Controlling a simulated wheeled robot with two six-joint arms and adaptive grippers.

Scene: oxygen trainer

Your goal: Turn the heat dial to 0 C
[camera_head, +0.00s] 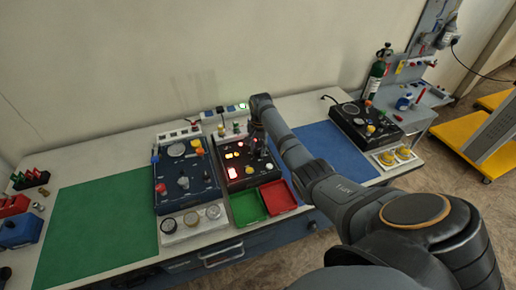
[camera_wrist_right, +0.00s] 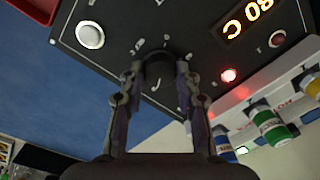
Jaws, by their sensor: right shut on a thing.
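The heat dial (camera_wrist_right: 158,70) is a dark round knob on a black control panel (camera_wrist_right: 190,22), with pale scale marks around it in the right wrist view. My right gripper (camera_wrist_right: 160,66) reaches over the panel, its fingers on both sides of the dial and shut on it. The dial's pointer is hidden or too dark to read. An orange lit display (camera_wrist_right: 250,18), partly cut off, shows digits like 80 and a C. In the head view my right gripper (camera_head: 257,140) is at the right side of the panel (camera_head: 230,182), partly hidden by my arm. My left gripper is not in view.
The panel also bears a white button (camera_wrist_right: 90,35) and a red lamp (camera_wrist_right: 229,75). Small bottles (camera_wrist_right: 268,122) stand in a white rack beside it. A green tray (camera_head: 247,207) and a red tray (camera_head: 278,197) lie in front. Another control box (camera_head: 186,178) stands at left.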

